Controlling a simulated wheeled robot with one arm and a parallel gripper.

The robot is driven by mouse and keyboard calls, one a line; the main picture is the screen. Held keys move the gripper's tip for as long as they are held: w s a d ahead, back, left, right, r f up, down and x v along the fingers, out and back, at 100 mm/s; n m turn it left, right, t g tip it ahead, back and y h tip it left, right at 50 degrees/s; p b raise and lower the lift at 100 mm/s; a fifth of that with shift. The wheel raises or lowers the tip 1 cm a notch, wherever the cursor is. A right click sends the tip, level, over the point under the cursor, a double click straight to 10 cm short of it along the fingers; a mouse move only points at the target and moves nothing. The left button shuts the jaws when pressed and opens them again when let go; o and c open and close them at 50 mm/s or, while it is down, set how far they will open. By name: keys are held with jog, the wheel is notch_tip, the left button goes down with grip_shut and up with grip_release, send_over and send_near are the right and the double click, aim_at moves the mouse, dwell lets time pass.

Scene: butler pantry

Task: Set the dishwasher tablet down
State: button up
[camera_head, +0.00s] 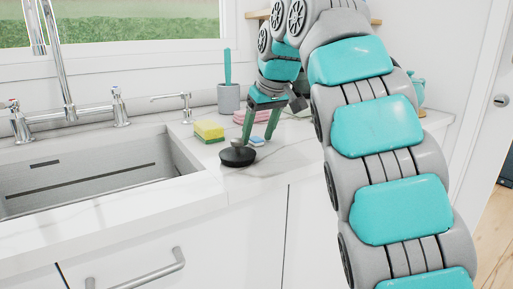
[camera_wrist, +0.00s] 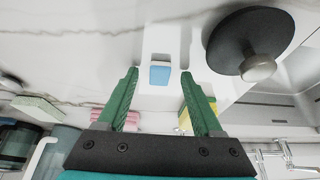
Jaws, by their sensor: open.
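The dishwasher tablet (camera_head: 257,141) is a small blue and white block resting on the pale marble counter near its front edge. In the wrist view its blue top (camera_wrist: 160,74) lies between the tips of my gripper's two green fingers (camera_wrist: 160,72), with a visible gap on each side. My gripper (camera_head: 257,141) points down over the counter with its fingers spread on either side of the tablet and holds nothing. Whether the fingertips touch the counter is not clear.
A black sink stopper (camera_head: 238,157) with a grey knob lies close by at the front edge, left of the tablet. A yellow and green sponge (camera_head: 208,131), a grey cup with a teal brush (camera_head: 229,98) and pink cloth (camera_head: 240,117) stand around. The sink (camera_head: 90,170) is left.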

jog(key=shift+c, duration=0.4)
grip_shut()
